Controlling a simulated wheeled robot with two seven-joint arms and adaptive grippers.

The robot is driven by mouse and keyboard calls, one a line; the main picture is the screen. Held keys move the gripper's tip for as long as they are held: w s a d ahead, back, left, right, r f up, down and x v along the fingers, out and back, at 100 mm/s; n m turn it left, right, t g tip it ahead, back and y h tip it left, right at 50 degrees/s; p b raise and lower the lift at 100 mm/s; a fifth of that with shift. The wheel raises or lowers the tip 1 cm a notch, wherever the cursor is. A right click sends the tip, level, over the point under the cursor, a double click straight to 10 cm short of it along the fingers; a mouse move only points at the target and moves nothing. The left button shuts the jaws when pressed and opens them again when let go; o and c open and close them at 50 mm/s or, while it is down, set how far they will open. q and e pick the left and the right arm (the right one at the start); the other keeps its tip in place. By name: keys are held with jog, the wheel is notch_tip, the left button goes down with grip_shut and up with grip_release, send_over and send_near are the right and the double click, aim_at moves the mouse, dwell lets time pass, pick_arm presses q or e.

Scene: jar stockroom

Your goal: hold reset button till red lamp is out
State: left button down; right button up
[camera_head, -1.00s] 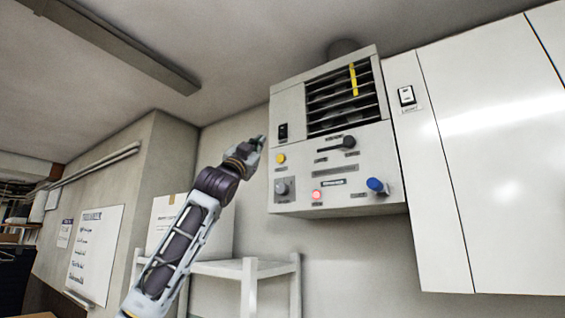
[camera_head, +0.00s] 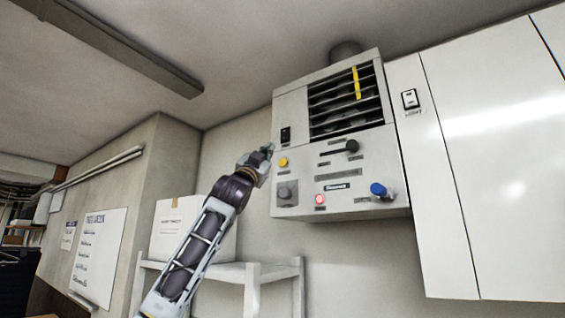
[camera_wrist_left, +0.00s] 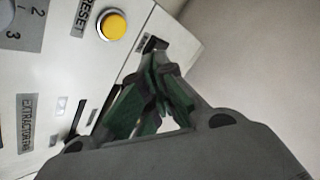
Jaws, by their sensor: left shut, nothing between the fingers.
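The yellow reset button (camera_head: 283,162) is on the left side of the grey wall unit's front panel. In the left wrist view the button (camera_wrist_left: 113,26) sits in a pale ring beside the word RESET. The red lamp (camera_head: 320,199) low on the panel glows. My left gripper (camera_head: 269,148) is shut and empty at the panel's left edge, a little above and left of the button. In the left wrist view its closed fingers (camera_wrist_left: 158,62) are beside the button, not over it. I cannot tell whether they touch the panel. My right gripper is not in view.
White cabinets (camera_head: 440,190) stand to the right. A white shelf (camera_head: 252,274) with a box is below left.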

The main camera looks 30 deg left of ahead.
aim_at(283, 162)
pick_arm(q)
jog(key=shift+w+d+p, duration=0.2)
jog(key=shift+w+p, duration=0.85)
jog(key=shift+w, duration=1.5)
jog(key=shift+w+p, duration=0.75)
jog(key=shift+w, duration=0.1)
dwell(0.9)
jog(key=shift+s, duration=0.2)
dwell(1.7)
jog(key=shift+s+f, duration=0.1)
jog(key=shift+s, duration=0.55)
jog(key=shift+b, duration=0.3)
